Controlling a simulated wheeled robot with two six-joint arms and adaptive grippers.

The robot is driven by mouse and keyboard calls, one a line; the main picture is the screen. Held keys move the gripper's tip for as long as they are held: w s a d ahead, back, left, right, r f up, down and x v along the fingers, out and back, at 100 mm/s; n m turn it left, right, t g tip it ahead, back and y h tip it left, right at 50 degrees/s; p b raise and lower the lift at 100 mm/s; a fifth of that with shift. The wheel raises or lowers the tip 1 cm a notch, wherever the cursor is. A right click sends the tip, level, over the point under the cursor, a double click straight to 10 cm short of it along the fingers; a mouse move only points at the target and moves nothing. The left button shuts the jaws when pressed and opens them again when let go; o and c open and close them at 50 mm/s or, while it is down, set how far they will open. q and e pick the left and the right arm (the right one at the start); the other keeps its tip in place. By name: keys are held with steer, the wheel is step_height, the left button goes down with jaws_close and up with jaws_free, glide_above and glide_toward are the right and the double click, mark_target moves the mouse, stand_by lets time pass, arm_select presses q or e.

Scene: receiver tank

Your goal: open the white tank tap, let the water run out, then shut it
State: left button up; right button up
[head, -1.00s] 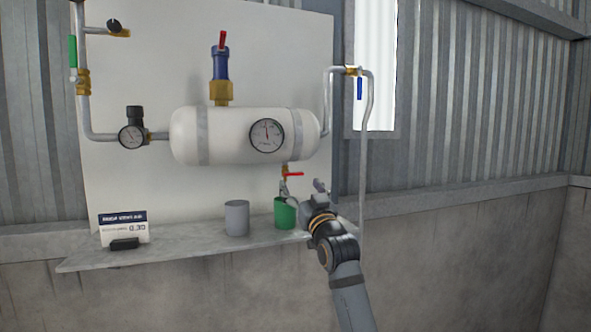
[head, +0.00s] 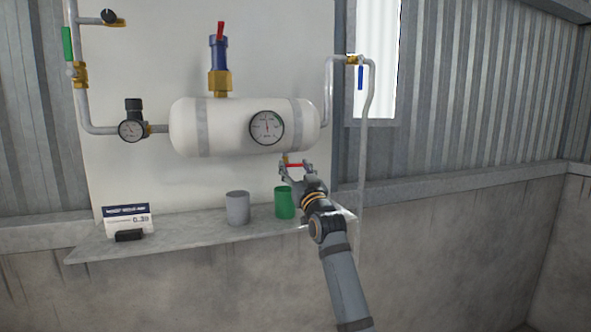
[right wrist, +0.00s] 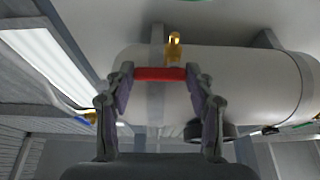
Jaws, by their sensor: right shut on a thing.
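The white tank (head: 225,125) is mounted on the wall panel, with a round gauge (head: 266,128) on its front. Its tap hangs below, with a brass body (right wrist: 174,46) and a red lever (right wrist: 160,74) lying level. My right gripper (head: 297,168) is at the tap from below and is shut on the red lever, with a finger at each end of it in the right wrist view. The fingers partly hide the lever in the head view. No water shows. My left gripper is not in view.
A green cup (head: 284,204) stands on the shelf (head: 190,232) below the tap, with a grey cup (head: 237,208) to its left. A sign (head: 128,218) stands at the shelf's left. A pipe with a blue lever (head: 360,78) runs down at the right.

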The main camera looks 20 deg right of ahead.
steer(key=shift+f+m, duration=0.1)
steer(key=shift+m, duration=0.3)
steer(key=shift+a+f+m+g+h+b, duration=0.2)
steer(key=shift+m+g+h+b, duration=0.25)
steer(key=shift+m+h+b, duration=1.45)
steer(key=shift+a+f+m+g+h+b, duration=0.15)
steer(key=shift+m+g+h+b, duration=0.5)
steer(key=shift+m, duration=2.45)
steer(key=shift+a+f+m+g+h+b, duration=0.1)
steer(key=shift+a+m+g+h+b, duration=0.2)
steer(key=shift+m+h+b, duration=1.15)
steer(key=m+y, duration=0.1)
steer(key=m, duration=0.1)
steer(key=shift+m, duration=0.35)
steer(key=o, duration=1.2)
steer(key=shift+c, duration=0.2)
